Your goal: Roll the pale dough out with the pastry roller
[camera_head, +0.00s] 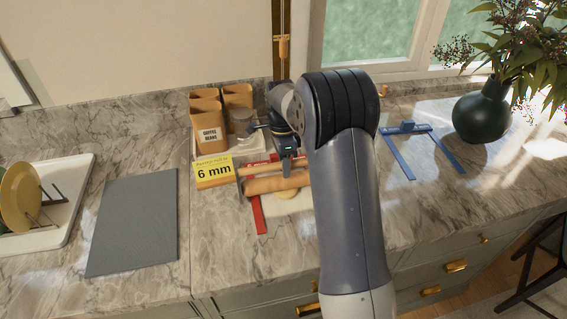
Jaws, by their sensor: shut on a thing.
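The wooden pastry roller (268,185) lies roughly level across a red guide frame (258,214) on the marble counter. A patch of pale dough (288,203) shows just below the roller, partly hidden by the roller and my arm. My gripper (287,170) points down at the roller and is shut on it; the exact grip is small and partly hidden. The roller's right end is behind my arm. A yellow card (213,168) reading "6 mm" stands at the roller's left end.
Brown canisters (208,125) stand behind the card. A blue guide frame (402,155) and a dark vase (482,112) are at the right. A grey mat (135,220) and a white tray (62,228) with plates lie at the left. The counter's front edge is close.

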